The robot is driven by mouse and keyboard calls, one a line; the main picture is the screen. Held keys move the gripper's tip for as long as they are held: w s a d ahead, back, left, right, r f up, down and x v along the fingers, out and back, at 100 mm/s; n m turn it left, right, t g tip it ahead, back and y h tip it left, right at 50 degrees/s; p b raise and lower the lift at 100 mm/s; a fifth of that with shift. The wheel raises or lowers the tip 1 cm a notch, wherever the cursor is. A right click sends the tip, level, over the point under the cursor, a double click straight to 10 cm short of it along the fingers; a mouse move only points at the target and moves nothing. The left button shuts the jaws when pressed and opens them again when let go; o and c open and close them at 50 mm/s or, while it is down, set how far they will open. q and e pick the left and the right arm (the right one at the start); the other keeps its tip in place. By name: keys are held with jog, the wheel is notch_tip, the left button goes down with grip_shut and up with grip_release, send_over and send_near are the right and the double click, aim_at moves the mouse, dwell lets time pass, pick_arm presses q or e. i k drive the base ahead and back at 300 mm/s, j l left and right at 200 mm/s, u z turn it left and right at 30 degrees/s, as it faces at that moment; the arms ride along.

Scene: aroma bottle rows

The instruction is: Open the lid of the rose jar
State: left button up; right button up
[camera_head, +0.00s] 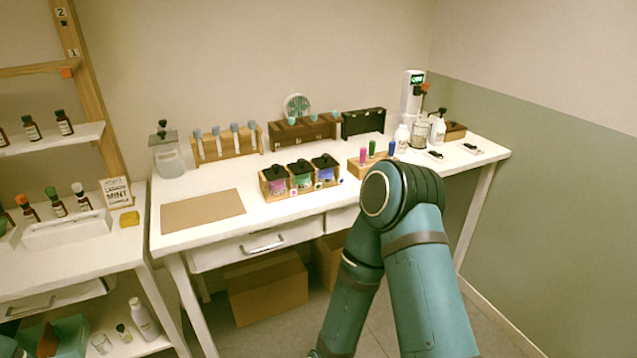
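Three square jars with black knobbed lids stand side by side in a wooden holder (290,196) on the white table. The left jar (277,187) has pinkish contents, the middle jar (302,181) green, and the right jar (326,175) blue-purple. Their labels are too small to read; the pinkish one looks like the rose jar. All three lids, including the left jar's lid (273,173), appear to be on. A teal arm of mine rises in front of the table, right of the jars and apart from them. Neither gripper shows.
A brown mat (203,211) lies left of the jars. A wooden block with coloured tubes (372,159) stands to their right. Racks with vials (228,147) and a wooden box (302,132) stand behind. A glass container (167,158) is at the back left. The front table strip is clear.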

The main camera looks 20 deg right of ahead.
aim_at(277, 171)
jog(key=i+l, duration=0.1)
jog(key=l, duration=1.6)
jog(key=i, duration=0.05)
